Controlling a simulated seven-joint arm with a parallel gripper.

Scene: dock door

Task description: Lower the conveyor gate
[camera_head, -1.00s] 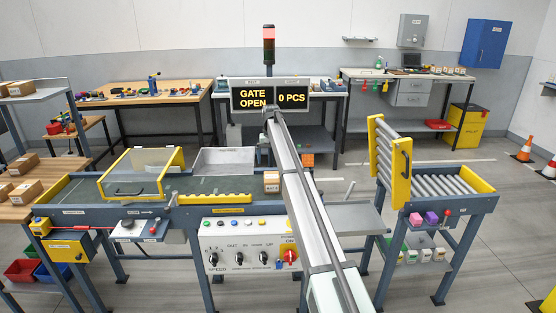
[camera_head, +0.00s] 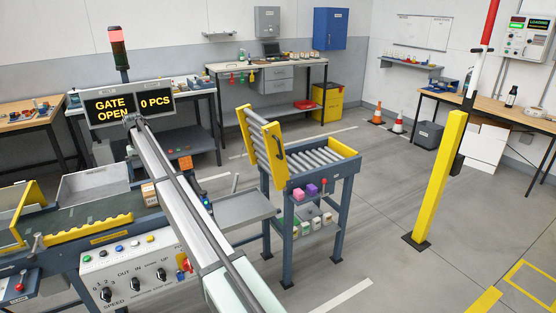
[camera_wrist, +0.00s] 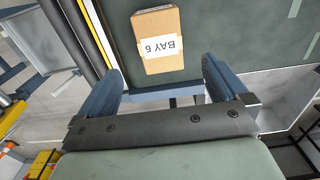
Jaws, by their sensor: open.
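The conveyor gate (camera_head: 262,142) is a roller section with yellow side rails and a dark handle. It stands raised, tilted steeply, at the near-left end of the roller conveyor (camera_head: 318,160). The display (camera_head: 128,103) reads "GATE OPEN" and "0 PCS". My gripper (camera_wrist: 162,76) shows in the wrist view, its two blue fingers apart with nothing held. A cardboard box (camera_wrist: 157,38) labelled "BAY 6" lies on the dark belt beyond the fingers. In the head view the gripper cannot be made out; my arm crosses in front of the belt conveyor, left of the gate.
A flat grey plate (camera_head: 240,208) lies between the belt conveyor and the roller stand. A control panel (camera_head: 135,270) with knobs is at lower left. A yellow post (camera_head: 437,180) stands to the right. The floor between the post and roller stand is clear.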

